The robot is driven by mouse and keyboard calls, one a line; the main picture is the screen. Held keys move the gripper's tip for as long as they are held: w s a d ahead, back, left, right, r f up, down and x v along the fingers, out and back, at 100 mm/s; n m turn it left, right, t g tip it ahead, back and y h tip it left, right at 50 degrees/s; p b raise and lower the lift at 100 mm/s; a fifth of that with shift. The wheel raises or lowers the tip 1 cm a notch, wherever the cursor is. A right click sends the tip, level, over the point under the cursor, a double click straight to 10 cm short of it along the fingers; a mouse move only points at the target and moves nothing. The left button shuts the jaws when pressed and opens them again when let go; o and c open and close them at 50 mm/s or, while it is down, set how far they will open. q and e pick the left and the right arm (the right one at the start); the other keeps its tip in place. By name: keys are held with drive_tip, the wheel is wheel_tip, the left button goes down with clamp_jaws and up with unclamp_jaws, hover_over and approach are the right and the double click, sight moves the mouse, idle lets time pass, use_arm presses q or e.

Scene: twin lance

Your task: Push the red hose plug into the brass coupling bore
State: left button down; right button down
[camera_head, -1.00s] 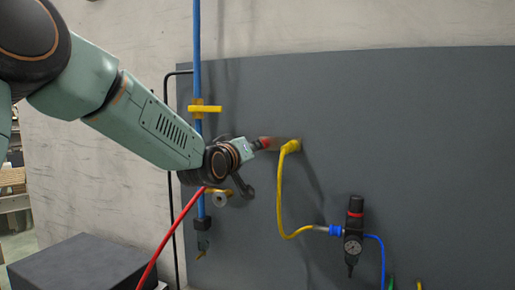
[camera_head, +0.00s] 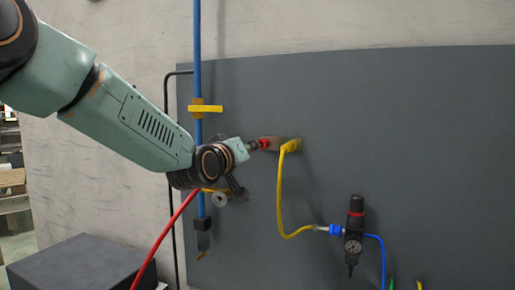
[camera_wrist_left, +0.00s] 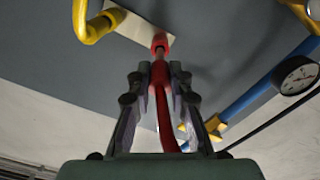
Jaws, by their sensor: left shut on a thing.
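My left gripper (camera_head: 254,146) reaches from the left to the brown-brass coupling block (camera_head: 285,143) on the dark panel. In the left wrist view my left gripper (camera_wrist_left: 158,72) is shut on the red hose plug (camera_wrist_left: 158,78), which lies between its two fingers. A red hose (camera_wrist_left: 165,125) trails back from the plug between the fingers. A red part (camera_head: 265,144) shows at the block's left end in the head view. A red tip (camera_wrist_left: 160,42) also shows ahead of the fingers. The bore is hidden, so I cannot tell how deep the plug sits. My right gripper is not in view.
A blue pipe (camera_head: 197,60) with a yellow valve handle (camera_head: 207,109) stands left. A dark box (camera_head: 80,265) is lower left. The upper right panel is clear.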

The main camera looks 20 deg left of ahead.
use_arm(q)
drive_tip(key=shift+s, duration=1.35)
